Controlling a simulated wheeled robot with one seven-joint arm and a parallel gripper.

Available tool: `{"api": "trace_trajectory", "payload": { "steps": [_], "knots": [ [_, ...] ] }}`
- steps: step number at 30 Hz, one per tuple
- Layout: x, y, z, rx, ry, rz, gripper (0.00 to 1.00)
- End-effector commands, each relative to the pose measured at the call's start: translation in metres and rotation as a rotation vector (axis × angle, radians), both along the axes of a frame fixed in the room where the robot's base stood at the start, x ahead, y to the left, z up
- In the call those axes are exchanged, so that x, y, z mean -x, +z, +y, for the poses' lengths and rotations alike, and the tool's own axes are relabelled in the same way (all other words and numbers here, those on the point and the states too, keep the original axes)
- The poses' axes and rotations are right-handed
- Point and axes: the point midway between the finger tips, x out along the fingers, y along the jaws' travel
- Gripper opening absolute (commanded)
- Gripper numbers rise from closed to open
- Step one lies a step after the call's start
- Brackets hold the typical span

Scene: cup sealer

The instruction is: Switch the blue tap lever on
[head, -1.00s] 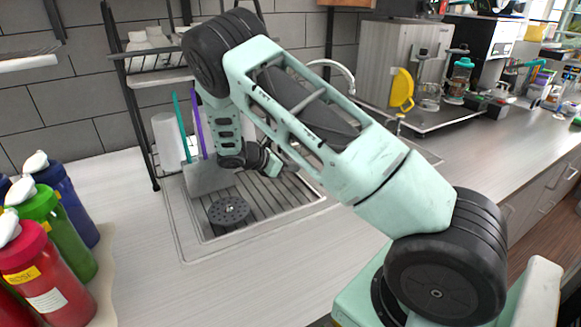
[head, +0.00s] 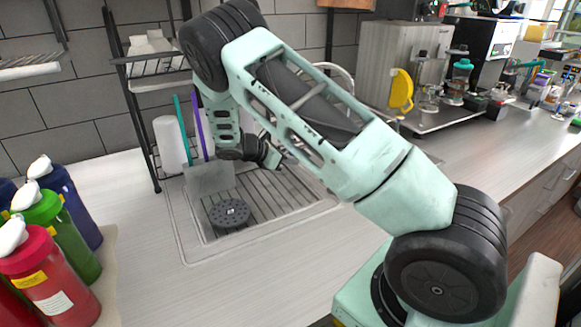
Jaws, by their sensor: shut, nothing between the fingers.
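The silver curved tap spout (head: 347,74) shows only in part, behind my raised arm at the back of the sink. The blue tap lever is not visible; my arm covers the area around the tap. My gripper (head: 272,158) is over the back part of the ribbed sink drainer (head: 280,195), small and partly hidden by my wrist. It is shut and holds nothing. I cannot tell whether it touches any part of the tap.
A dish rack (head: 150,85) with a white cylinder (head: 170,143) stands at the wall, left of my wrist. A round black drain piece (head: 230,214) lies in the sink. Several coloured bottles (head: 45,265) stand front left. The counter (head: 290,270) in front is clear.

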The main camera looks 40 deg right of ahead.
Motion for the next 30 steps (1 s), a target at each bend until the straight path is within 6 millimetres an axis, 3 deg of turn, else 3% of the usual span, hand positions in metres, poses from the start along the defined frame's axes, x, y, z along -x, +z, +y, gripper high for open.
{"api": "trace_trajectory", "payload": {
  "steps": [3,12,30],
  "knots": [
    [-0.004,0.017,-0.002,0.002,-0.001,-0.001,0.00],
    [-0.016,0.038,-0.005,-0.031,-0.001,0.127,0.00],
    [-0.029,0.052,-0.009,-0.029,0.001,0.124,0.00]
  ]
}}
